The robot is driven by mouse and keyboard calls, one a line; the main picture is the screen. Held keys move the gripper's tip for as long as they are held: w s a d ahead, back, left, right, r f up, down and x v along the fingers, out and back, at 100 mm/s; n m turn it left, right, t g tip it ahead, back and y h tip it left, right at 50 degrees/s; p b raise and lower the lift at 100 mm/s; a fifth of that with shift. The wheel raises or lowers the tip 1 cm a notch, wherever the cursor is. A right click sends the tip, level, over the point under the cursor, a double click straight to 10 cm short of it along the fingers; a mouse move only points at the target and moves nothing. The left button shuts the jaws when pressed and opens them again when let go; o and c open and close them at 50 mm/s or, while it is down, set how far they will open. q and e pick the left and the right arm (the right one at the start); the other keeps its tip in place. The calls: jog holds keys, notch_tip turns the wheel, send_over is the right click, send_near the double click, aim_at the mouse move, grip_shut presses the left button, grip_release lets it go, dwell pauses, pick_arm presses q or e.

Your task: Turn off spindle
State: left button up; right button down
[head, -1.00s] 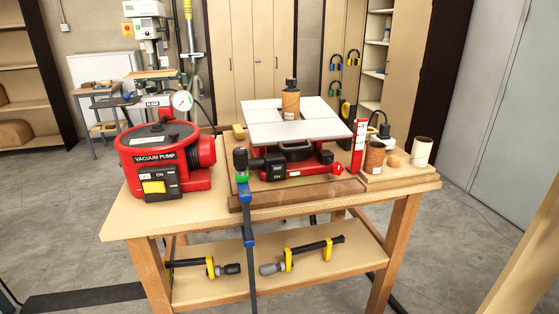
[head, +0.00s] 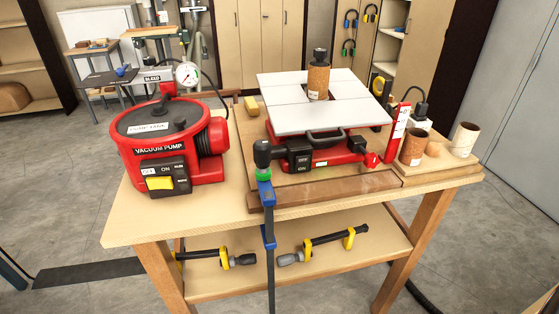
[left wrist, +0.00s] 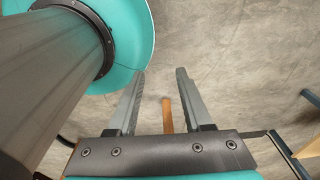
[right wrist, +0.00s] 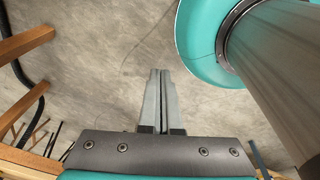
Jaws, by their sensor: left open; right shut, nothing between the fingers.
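The spindle sander stands on the wooden bench, with a white table top (head: 290,107) and a red base (head: 330,159). A brown sanding drum (head: 318,82) with a dark cap rises upright from the middle of its table. A black switch box (head: 299,154) with small labels is on the sander's front left; its switch position is too small to tell. My left gripper (left wrist: 160,75) is open and empty over grey floor in the left wrist view. My right gripper (right wrist: 159,72) is shut and empty over floor in the right wrist view. Neither gripper shows in the head view.
A red vacuum pump (head: 168,146) with a yellow switch paddle stands left of the sander. A bar clamp (head: 267,205) stands upright at the bench's front edge, near the switch box. Wooden cylinders (head: 412,147) stand on the right. Clamps (head: 325,243) lie on the lower shelf.

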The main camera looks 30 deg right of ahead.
aim_at(302, 160)
jog(key=w+d+r+n+t+h+b, duration=0.1)
jog(key=w+d+r+n+t, duration=0.15)
jog(key=w+r, duration=0.45)
jog(key=w+d+r+n+t+b, duration=0.2)
jog(key=w+r+t, duration=0.15)
jog(key=w, duration=0.65)
jog(key=w+d+r+n+t+h+b, duration=0.1)
jog(key=w+d+r+n+t, duration=0.15)
jog(key=w+r, duration=0.45)
pick_arm(q)
notch_tip(302, 160, down, 7)
jog(key=s+b, duration=0.2)
jog(key=b, duration=0.1)
jog(key=shift+a+f, duration=0.15)
jog(key=shift+a, duration=0.05)
pick_arm(e)
jog(key=w+d+r+n+t+h, duration=0.1)
jog(key=w+r+n+t, duration=0.1)
jog(key=r, duration=1.2)
jog(key=w+d+r+n+t+h, duration=0.1)
jog(key=w+r+n+t, duration=0.2)
jog(key=r, duration=1.2)
jog(key=w+t, duration=0.1)
jog(key=t, duration=0.2)
jog(key=shift+w+d+t+h, duration=0.25)
jog(key=shift+d+t+h, duration=0.1)
jog(key=shift+d+h, duration=0.05)
pick_arm(q)
jog(key=shift+s, duration=0.1)
